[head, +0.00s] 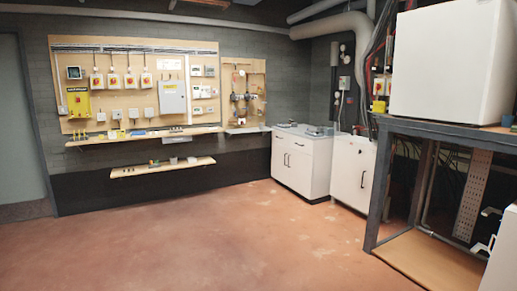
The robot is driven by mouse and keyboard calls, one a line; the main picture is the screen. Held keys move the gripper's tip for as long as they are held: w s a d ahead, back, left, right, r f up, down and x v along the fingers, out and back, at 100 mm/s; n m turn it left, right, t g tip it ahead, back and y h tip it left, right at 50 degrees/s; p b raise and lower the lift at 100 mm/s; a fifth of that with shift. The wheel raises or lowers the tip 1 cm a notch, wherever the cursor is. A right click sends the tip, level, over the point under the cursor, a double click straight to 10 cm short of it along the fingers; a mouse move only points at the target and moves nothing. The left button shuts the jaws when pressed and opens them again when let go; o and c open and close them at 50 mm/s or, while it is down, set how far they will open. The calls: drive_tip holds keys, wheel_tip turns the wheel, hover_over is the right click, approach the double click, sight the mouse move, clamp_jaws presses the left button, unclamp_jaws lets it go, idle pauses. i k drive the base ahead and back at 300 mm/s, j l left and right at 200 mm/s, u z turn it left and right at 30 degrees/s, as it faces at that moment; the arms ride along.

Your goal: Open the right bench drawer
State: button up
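A white bench (302,160) with a grey top stands in the far corner. Its front has pale drawer fronts above doors with dark upright handles. Two upper drawer fronts seem to sit side by side; the right bench drawer (299,157) looks flush and shut, but its handle is too small to make out clearly. My gripper is not in view.
A white cabinet (353,172) stands right of the bench. A dark metal frame (375,200) carries a large white box (452,62). Low wooden shelves (163,172) hang left of the bench. The red floor (210,240) is clear. Pale fixtures (491,211) show at the right edge.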

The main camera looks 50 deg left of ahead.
sight(305, 145)
drive_tip(key=u, duration=1.35)
drive_tip(key=i+u, duration=0.1)
drive_tip(key=i, duration=5.45)
drive_tip(key=i+l+u, duration=0.1)
drive_tip(key=i, duration=0.6)
drive_tip(key=i+l, duration=0.15)
drive_tip(key=i, duration=0.6)
drive_tip(key=i+u, duration=0.25)
